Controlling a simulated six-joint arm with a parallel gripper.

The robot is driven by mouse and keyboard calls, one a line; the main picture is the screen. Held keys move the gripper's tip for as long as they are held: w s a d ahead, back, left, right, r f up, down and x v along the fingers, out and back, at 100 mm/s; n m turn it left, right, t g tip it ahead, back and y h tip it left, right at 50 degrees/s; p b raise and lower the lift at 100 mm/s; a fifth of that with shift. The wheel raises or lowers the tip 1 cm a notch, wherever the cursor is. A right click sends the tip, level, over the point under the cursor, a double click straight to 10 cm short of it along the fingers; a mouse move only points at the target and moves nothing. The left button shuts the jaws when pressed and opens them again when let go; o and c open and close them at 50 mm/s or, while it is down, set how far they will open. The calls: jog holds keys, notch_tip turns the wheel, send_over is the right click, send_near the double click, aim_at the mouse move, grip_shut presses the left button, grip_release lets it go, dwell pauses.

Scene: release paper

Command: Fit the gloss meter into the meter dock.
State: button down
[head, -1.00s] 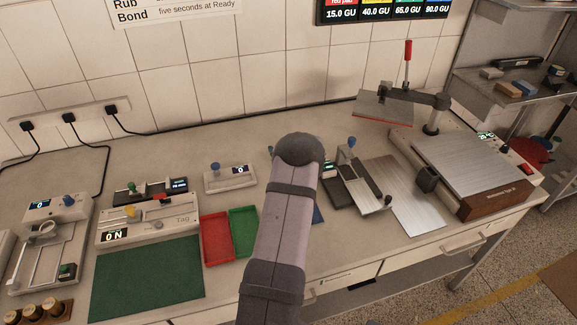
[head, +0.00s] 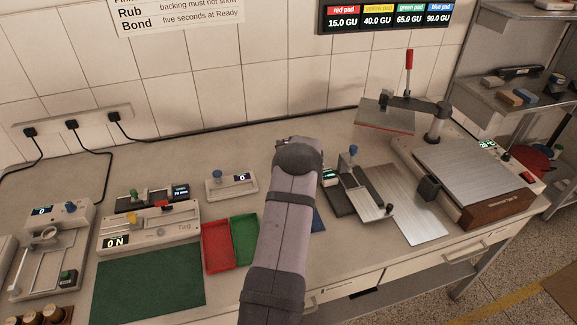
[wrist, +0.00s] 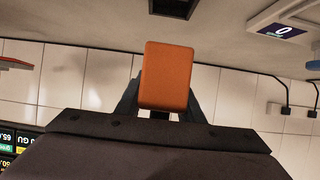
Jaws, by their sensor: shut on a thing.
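The gloss meter (wrist: 167,72), as far as I can tell, is the orange block with rounded corners in the middle of the wrist view. My gripper (wrist: 160,100) is shut on it, with a dark finger on either side. A dark rectangular frame with a brownish inside (wrist: 174,8), perhaps the meter dock, is cut off by the top edge of the wrist view. It is apart from the block in the picture; the gap in depth is unclear. In the head view my arm hides the gripper, the block and this frame.
A white unit with a "0" display (head: 232,183) stands left of my arm and also shows in the wrist view (wrist: 283,30). Red (head: 217,246) and green (head: 244,239) trays lie nearer. A blue-knobbed device (head: 362,186) and metal plate (head: 408,205) stand right.

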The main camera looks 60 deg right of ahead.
jog(key=shift+d+f+p, duration=0.1)
jog(key=shift+f+p, duration=0.85)
jog(key=shift+f, duration=3)
jog(key=shift+f, duration=0.2)
jog(key=c, duration=1.2)
grip_release()
jog(key=shift+s+r, duration=0.1)
jog(key=shift+r, duration=0.1)
jog(key=b+v, duration=0.2)
jog(key=v, duration=1)
jog(key=shift+f, duration=0.1)
